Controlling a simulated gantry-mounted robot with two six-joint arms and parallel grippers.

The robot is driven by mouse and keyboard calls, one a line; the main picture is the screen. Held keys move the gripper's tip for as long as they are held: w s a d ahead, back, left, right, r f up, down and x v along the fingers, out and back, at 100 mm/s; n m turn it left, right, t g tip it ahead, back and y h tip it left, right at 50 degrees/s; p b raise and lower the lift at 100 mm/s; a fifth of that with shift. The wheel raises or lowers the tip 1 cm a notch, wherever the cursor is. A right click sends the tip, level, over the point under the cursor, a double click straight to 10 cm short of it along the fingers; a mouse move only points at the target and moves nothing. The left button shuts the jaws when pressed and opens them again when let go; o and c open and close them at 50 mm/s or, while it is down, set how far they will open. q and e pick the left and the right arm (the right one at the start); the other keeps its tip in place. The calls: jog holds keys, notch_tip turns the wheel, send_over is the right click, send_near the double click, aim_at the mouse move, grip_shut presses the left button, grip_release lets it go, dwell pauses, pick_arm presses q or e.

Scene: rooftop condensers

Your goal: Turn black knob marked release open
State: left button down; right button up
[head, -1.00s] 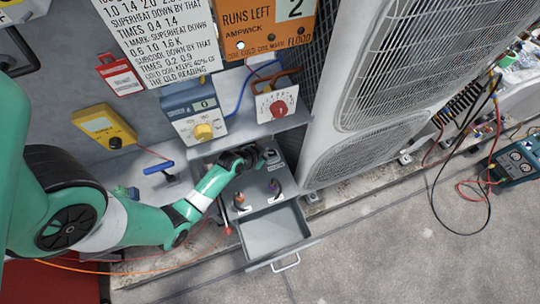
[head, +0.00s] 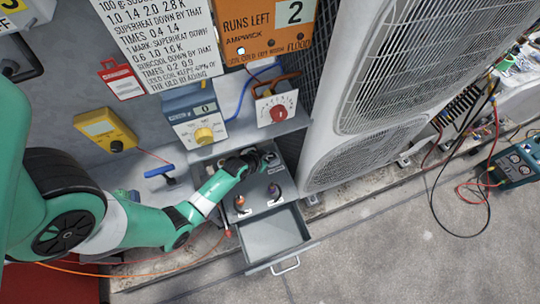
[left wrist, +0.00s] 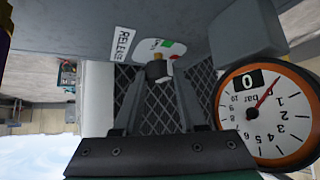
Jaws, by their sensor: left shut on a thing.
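In the left wrist view a small black knob (left wrist: 157,71) sits on a grey panel beside a white label reading RELEASE (left wrist: 123,43). Red and green marks (left wrist: 169,47) show behind it. My left gripper (left wrist: 158,75) has its fingertips on either side of the knob and is shut on it. In the head view my left gripper (head: 262,158) reaches to the grey box under the shelf, and its fingers largely hide the knob there. My right gripper is in neither view.
A round pressure gauge (left wrist: 268,115) reading 0 sits close beside the fingers. An open grey drawer (head: 272,236) juts out below the box. Two small knobs (head: 240,203) (head: 274,191) stand near the forearm. A large white condenser (head: 365,100) stands to the right.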

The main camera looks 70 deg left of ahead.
pick_arm(q)
jog(key=shift+d+n, duration=0.1)
jog(key=shift+n, duration=0.2)
jog(key=shift+n+g+y, duration=0.5)
jog(key=shift+n+y, duration=0.2)
jog(key=shift+n, duration=0.1)
jog(key=c, duration=0.7)
grip_release()
jog(key=shift+c, duration=0.2)
